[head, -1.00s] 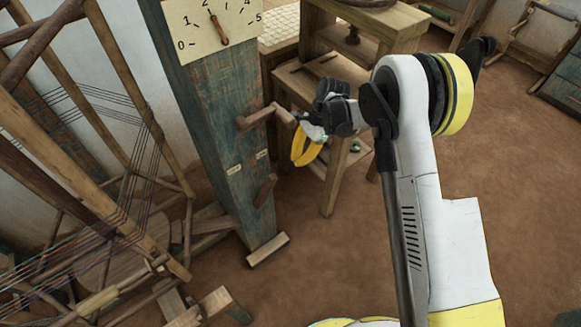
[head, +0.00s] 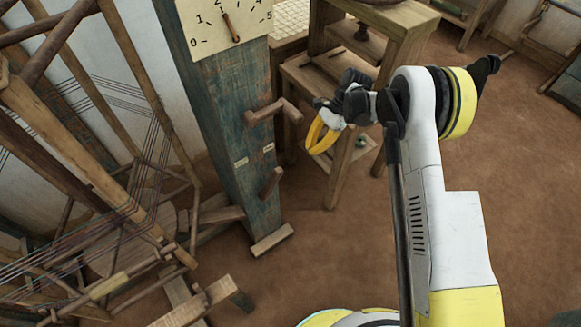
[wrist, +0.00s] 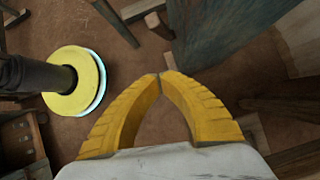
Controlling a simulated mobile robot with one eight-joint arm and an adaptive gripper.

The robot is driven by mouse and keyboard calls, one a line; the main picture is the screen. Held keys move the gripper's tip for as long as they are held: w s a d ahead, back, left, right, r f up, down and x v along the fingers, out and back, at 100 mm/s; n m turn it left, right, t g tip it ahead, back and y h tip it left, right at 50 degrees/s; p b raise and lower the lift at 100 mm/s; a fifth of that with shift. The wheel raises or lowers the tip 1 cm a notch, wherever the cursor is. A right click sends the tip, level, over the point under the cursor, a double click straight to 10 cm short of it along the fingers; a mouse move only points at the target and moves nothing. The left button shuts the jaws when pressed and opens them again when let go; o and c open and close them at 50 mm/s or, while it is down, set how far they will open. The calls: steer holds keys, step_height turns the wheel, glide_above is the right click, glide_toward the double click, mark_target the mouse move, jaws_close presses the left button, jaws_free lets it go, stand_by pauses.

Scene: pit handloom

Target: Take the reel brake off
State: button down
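My gripper (head: 318,138) has yellow fingers and hangs in the air right of the blue-green wooden post (head: 236,130). In the wrist view its fingertips (wrist: 160,75) meet with nothing between them. A short wooden lever (head: 270,182) sits low on the post, below two small pale labels (head: 240,161) too small to read. It is probably the reel brake. My gripper is above and right of it in the head view, apart from it. A wooden crank handle (head: 275,111) sticks out higher on the post, its end left of my gripper.
A dial plate numbered 0 to 5 (head: 205,35) tops the post, its pointer near 2. A wooden frame with threads (head: 125,185) stands left. A wooden stand (head: 335,188) is behind my gripper. Brown floor (head: 520,190) at the right is clear.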

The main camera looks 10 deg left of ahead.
steer(key=shift+f, duration=0.1)
steer(key=b, duration=0.6)
glide_toward(271, 185)
steer(key=f, duration=0.2)
steer(key=d+f, duration=0.1)
steer(key=shift+w+d+f, duration=0.1)
steer(key=shift+d+f, duration=0.1)
steer(key=shift+f, duration=0.2)
